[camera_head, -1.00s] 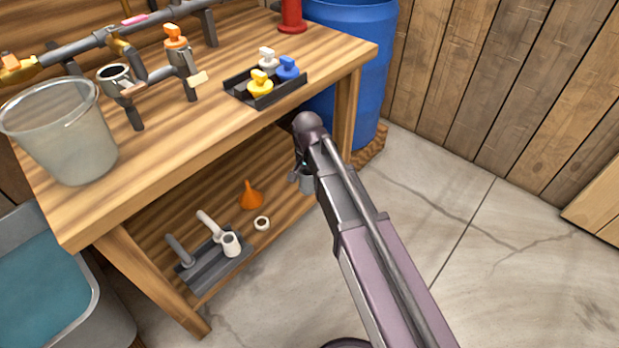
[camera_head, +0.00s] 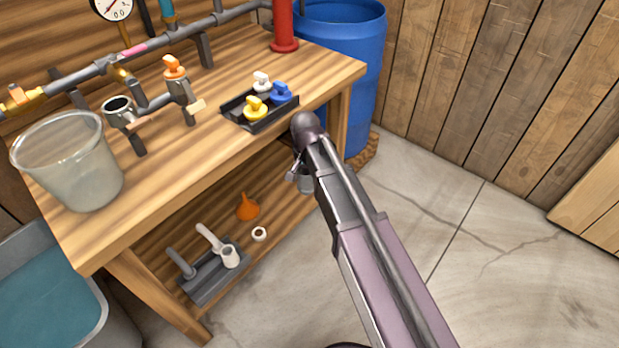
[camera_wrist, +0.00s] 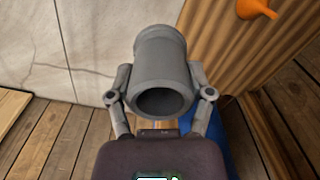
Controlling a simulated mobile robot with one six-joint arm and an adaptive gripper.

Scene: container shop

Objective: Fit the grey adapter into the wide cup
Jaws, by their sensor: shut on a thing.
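The grey adapter (camera_wrist: 162,70) is a hollow tube with a flared collar. In the wrist view my gripper (camera_wrist: 160,82) is shut on it, with one finger on each side and its open end facing the camera. In the head view my gripper (camera_head: 299,170) is partly hidden behind my arm, beside the bench front and below its top, with part of the adapter (camera_head: 306,184) showing. An open grey cup (camera_head: 118,106), which looks like the wide cup, stands mouth up on the pipework on the bench top, well left of my gripper. Its inside looks dark.
A black tray (camera_head: 232,118) of coloured plugs lies near the bench's front edge. A clear bucket (camera_head: 70,165) stands left of the cup. An orange-handled valve (camera_head: 175,72) is right of it. The lower shelf holds a grey tray (camera_head: 205,285), a white ring and an orange funnel (camera_head: 247,207).

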